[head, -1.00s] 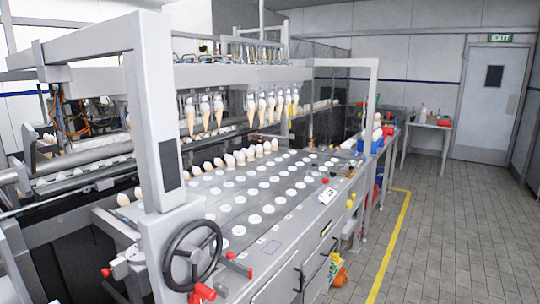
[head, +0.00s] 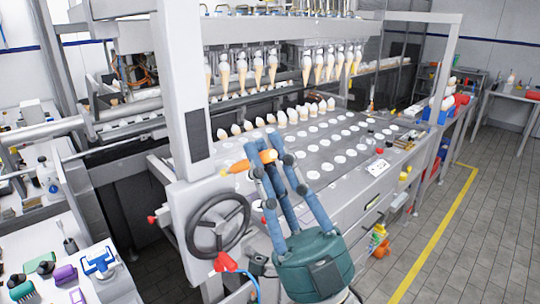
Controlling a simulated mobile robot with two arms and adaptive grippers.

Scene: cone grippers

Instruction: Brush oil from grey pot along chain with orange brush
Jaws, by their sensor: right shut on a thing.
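My right gripper (head: 268,158), dark green with blue fingers, comes up from the bottom of the head view. It is shut on the orange brush (head: 238,167), which lies across the fingertips, in front of the machine's grey top. The fingers cover part of the brush, and I cannot make out its bristles. A small grey container with a stick in it (head: 70,246) stands on the left bench; it may be the grey pot, but it is too small to be sure. I cannot pick out the chain. My left gripper is not in view.
The cone machine's plate (head: 300,165) has rows of white-ringed holes, with several cones behind. A black handwheel (head: 218,226) and an upright post (head: 188,90) stand at its near corner. The left bench (head: 30,225) holds brushes and bottles.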

